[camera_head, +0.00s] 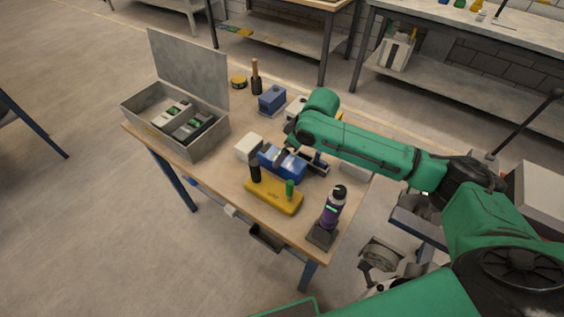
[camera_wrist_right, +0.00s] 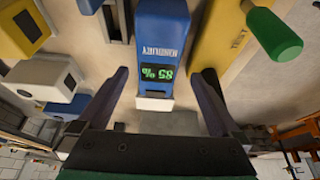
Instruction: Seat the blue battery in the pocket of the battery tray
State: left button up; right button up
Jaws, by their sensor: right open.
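The blue battery (camera_head: 290,168) lies near the middle of the table. In the right wrist view the battery (camera_wrist_right: 163,35) shows a green display and a pale end toward my gripper. My right gripper (camera_wrist_right: 164,73) is open, with one finger on each side of the battery's near end. I cannot tell whether the fingers touch it. In the head view the right gripper (camera_head: 282,157) is at the battery and partly hidden by my arm. A dark, slotted holder, possibly the battery tray (camera_head: 319,164), is right beside the battery. My left gripper is out of view.
A yellow holder (camera_head: 273,199) with upright handles stands close in front of the battery. An open metal case (camera_head: 167,146) occupies the left end. A blue block (camera_head: 271,99) is farther back.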

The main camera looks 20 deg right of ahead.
jog(key=shift+w+f+p, duration=0.25)
jog(key=shift+f+p, duration=0.15)
jog(key=shift+f, duration=0.65)
jog(key=x, duration=0.3)
jog(key=shift+w+a, duration=0.15)
jog(key=shift+a, duration=0.05)
jog(key=shift+w+f, duration=0.1)
jog(key=shift+f, duration=0.05)
jog(key=shift+c, duration=1.2)
grip_shut()
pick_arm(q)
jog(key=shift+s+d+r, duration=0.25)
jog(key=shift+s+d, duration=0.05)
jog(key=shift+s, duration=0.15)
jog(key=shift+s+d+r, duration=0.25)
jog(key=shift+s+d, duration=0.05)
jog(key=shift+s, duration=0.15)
pick_arm(e)
jog(key=shift+r, duration=0.25)
